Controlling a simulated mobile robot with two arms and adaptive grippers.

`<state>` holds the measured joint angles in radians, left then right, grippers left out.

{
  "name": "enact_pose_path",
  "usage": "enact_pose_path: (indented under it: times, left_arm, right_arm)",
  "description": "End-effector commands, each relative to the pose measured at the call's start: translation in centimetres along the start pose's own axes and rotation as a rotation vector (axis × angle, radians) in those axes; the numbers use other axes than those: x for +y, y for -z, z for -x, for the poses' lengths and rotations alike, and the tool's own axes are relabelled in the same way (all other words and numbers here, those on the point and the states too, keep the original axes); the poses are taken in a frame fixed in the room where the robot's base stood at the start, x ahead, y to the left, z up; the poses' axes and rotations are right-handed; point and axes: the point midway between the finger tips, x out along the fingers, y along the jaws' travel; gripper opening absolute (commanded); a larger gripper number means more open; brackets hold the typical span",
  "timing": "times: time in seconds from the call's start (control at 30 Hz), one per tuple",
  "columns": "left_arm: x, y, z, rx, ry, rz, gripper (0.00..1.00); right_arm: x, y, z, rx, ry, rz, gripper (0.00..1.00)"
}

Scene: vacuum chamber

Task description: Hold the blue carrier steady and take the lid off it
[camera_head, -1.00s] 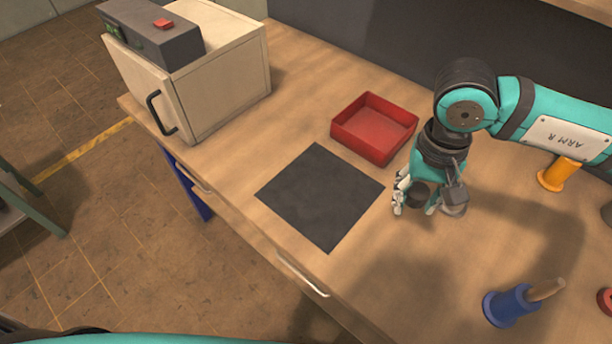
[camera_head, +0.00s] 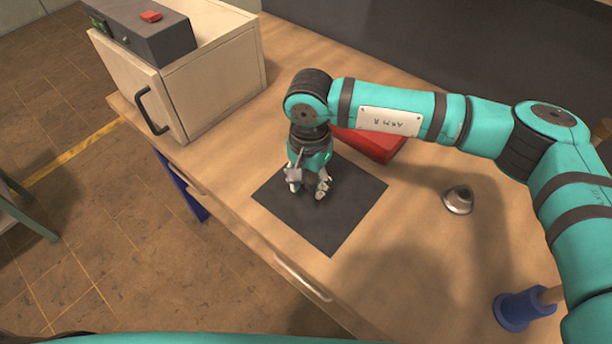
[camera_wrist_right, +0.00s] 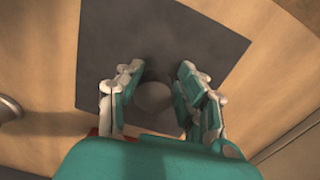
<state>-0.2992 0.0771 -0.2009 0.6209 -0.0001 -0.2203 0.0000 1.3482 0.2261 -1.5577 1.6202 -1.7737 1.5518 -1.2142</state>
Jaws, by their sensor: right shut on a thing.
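The blue carrier (camera_head: 520,308) stands at the lower right of the table in the head view. It has a wide round flange, and a wooden piece sticks out of it toward my right arm, which partly hides that end. I cannot make out a lid on it. My right gripper (camera_head: 308,190) is far to the left of it, over the black mat (camera_head: 330,228). In the right wrist view my right gripper (camera_wrist_right: 158,95) is shut on a dark grey round thing (camera_wrist_right: 154,97) between its fingers. My left gripper is not in view.
A red tray (camera_head: 378,147) lies behind the mat, partly hidden by my right arm. A metal dome-shaped piece (camera_head: 458,199) stands right of the mat. A wooden cabinet (camera_head: 215,85) with a grey control box (camera_head: 145,40) stands at the left. The table front is clear.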

Motion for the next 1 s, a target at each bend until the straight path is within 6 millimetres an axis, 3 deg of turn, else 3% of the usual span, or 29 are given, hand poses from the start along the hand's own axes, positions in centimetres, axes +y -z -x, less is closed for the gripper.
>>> enact_pose_path:
  times: [0.3,0.57,0.97,1.0]
  left_arm:
    - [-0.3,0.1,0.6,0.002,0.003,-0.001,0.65]
    - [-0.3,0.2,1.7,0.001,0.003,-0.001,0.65]
    - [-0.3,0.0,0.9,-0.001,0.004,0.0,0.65]
    - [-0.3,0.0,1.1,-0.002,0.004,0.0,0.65]
  right_arm:
    - [-2.3,2.0,-0.2,-0.001,0.001,0.0,0.0]
    - [-2.3,2.0,-3.6,-0.002,0.0,0.0,0.0]
    - [-2.3,2.0,-4.2,0.0,0.001,0.0,0.0]
    - [-2.3,2.0,-4.1,0.0,0.001,0.0,0.4]
